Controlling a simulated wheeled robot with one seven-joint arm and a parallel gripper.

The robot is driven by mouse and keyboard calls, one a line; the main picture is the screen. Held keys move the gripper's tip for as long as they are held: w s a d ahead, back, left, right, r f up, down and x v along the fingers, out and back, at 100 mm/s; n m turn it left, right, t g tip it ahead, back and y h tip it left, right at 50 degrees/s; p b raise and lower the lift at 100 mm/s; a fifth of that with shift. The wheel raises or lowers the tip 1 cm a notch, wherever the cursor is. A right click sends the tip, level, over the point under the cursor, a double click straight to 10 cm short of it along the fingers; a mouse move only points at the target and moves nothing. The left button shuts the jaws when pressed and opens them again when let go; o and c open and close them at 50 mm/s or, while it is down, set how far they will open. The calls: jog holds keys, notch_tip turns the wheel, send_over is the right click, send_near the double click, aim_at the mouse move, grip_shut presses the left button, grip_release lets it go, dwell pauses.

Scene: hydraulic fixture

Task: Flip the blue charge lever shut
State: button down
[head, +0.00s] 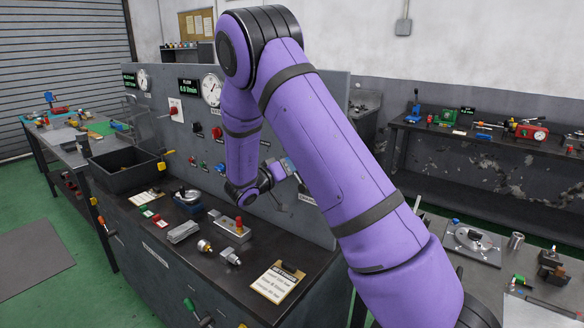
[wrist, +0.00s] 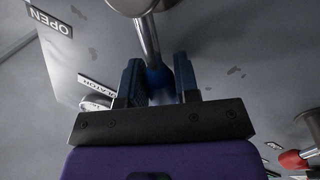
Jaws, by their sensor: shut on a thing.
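The blue charge lever (wrist: 147,38) shows in the wrist view as a metal shaft coming down from a round hub at the top, with a blue end between my fingers. My gripper (wrist: 160,80) is shut on that blue end, one dark finger on each side. In the head view my gripper (head: 296,178) is at the grey upright panel, right of my purple wrist. The lever cannot be made out clearly there. An OPEN label (wrist: 48,22) is on the panel, upper left of the lever in the wrist view.
A red-ended lever (wrist: 293,160) is at the lower right in the wrist view. A partly hidden label (wrist: 97,87) is left of my fingers. In the head view, gauges (head: 211,90) and knobs are on the panel, and a black bin (head: 110,172) and loose fittings occupy the bench.

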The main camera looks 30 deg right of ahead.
jog(key=c, duration=0.8)
grip_release()
jog(key=shift+c, duration=0.2)
jog(key=s+a, duration=0.1)
jog(key=a, duration=0.9)
jog(key=shift+s+a+f, duration=0.3)
jog(key=shift+a+f, duration=0.1)
jog(key=shift+w, duration=0.1)
